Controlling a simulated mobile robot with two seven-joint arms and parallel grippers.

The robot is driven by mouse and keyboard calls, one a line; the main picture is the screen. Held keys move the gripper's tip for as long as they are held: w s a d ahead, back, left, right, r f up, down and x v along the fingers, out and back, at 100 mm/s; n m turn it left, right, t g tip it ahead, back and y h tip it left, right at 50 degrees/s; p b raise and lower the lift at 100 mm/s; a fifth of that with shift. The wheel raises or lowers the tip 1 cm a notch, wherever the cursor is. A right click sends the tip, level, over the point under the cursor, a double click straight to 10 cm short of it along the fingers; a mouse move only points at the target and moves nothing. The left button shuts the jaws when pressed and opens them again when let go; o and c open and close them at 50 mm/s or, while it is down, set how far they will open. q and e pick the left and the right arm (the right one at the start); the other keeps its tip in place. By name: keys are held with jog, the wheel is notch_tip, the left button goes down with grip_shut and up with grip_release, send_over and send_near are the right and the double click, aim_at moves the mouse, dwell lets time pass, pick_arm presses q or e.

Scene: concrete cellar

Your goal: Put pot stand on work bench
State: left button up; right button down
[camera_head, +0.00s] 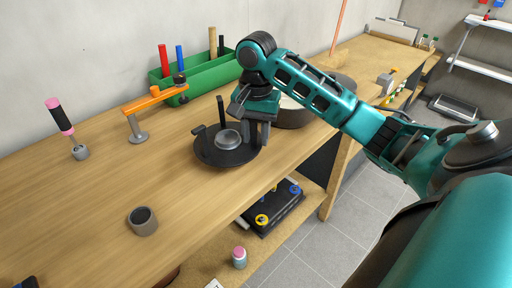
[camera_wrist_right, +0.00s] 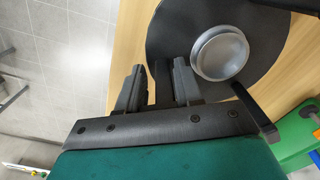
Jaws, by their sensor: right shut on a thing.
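The pot stand (camera_head: 212,154) is a round black plate with short upright black posts and a silver dish-like centre. In the head view it is at the front edge of the wooden work bench (camera_head: 95,185). I cannot tell whether it touches the bench top or is just above it. My right gripper (camera_head: 259,133) reaches down at the stand's right rim. In the right wrist view the stand (camera_wrist_right: 268,45) lies beyond the fingers, and my right gripper (camera_wrist_right: 158,90) is shut on a dark upright part of it. My left gripper is not in view.
A brown pan (camera_head: 292,118) is right behind the gripper. An orange-armed clamp (camera_head: 150,102), a green toolbox (camera_head: 205,72), a pink-and-black tool (camera_head: 62,118) and a grey cup (camera_head: 143,221) stand on the bench. A black case (camera_head: 275,208) is on the lower shelf. The bench's left middle is clear.

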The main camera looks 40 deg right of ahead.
aim_at(256, 145)
jog(key=shift+f, duration=2.3)
jog(key=c, duration=0.7)
grip_release()
notch_tip(256, 145, up, 12)
jog(key=shift+s, duration=0.1)
